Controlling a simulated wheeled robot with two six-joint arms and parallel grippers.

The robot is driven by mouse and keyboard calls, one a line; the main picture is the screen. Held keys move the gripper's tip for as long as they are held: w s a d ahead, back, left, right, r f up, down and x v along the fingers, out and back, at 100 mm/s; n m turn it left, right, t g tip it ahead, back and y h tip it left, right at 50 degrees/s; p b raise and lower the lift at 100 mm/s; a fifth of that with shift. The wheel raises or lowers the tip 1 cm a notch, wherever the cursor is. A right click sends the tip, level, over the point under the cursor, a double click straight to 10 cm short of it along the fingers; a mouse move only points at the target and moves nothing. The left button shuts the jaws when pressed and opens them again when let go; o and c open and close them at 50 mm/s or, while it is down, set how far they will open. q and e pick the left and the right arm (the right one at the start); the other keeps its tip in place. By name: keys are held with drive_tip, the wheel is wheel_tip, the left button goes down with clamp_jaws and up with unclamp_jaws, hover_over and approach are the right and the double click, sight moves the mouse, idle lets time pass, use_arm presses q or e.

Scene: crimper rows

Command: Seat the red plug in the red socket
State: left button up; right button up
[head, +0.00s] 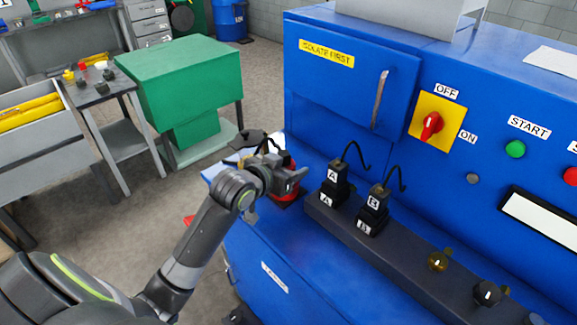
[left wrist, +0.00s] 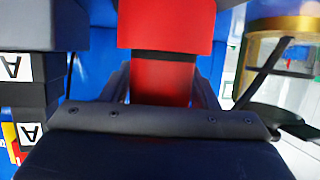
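My left gripper (head: 297,178) is at the left end of the dark rail, its fingers around a red plug (head: 292,190). In the left wrist view the fingers lie close against both sides of the narrower red part (left wrist: 163,82), with a wider red part (left wrist: 165,25) above it in the picture. The gripper hides much of the plug in the head view. I cannot tell the red socket from the plug, nor whether the two are joined. My right gripper is not in view.
Black plugs A (head: 335,173) and B (head: 377,196) stand upright close to the right, their cables curving up. The dark rail (head: 410,243) runs right past two knobs. The blue cabinet (head: 330,110) rises behind. A green machine (head: 185,80) stands to the left.

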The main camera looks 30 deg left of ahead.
use_arm(q)
drive_tip(key=shift+o, duration=1.2)
drive_tip(key=shift+r, duration=0.15)
drive_tip(key=v, duration=1.2)
drive_tip(key=shift+b, duration=0.35)
